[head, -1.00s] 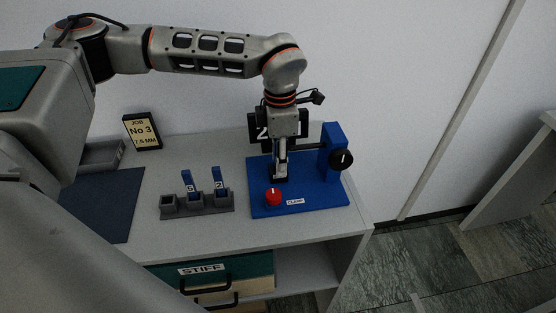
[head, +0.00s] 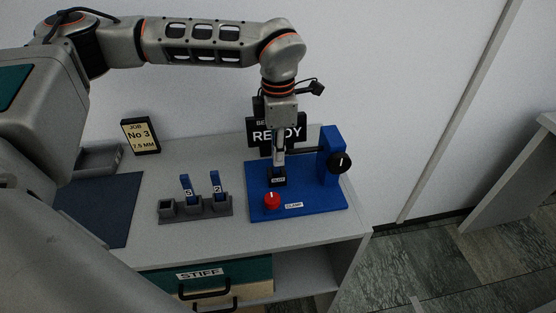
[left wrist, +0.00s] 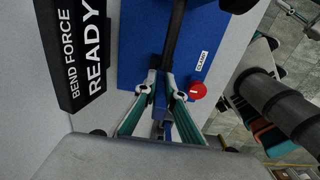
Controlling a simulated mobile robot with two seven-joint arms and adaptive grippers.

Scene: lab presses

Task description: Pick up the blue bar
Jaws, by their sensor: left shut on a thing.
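My left gripper (head: 279,160) is shut on a blue bar, upright above the black clamp block (head: 278,181) on the blue press base (head: 318,196). In the left wrist view the blue bar (left wrist: 160,96) shows between the gripper's fingertips (left wrist: 163,85). I cannot tell whether its lower end is still inside the clamp block. Two other blue bars, marked 5 (head: 186,188) and 2 (head: 216,187), stand in a grey rack (head: 196,211) with its left slot empty. My right gripper is not in view.
A black display (head: 262,135) behind the gripper reads READY. The press has a blue post with a black knob (head: 341,162) and a red clamp knob (head: 272,200). A job card (head: 140,135) and a dark blue mat (head: 105,210) are at left.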

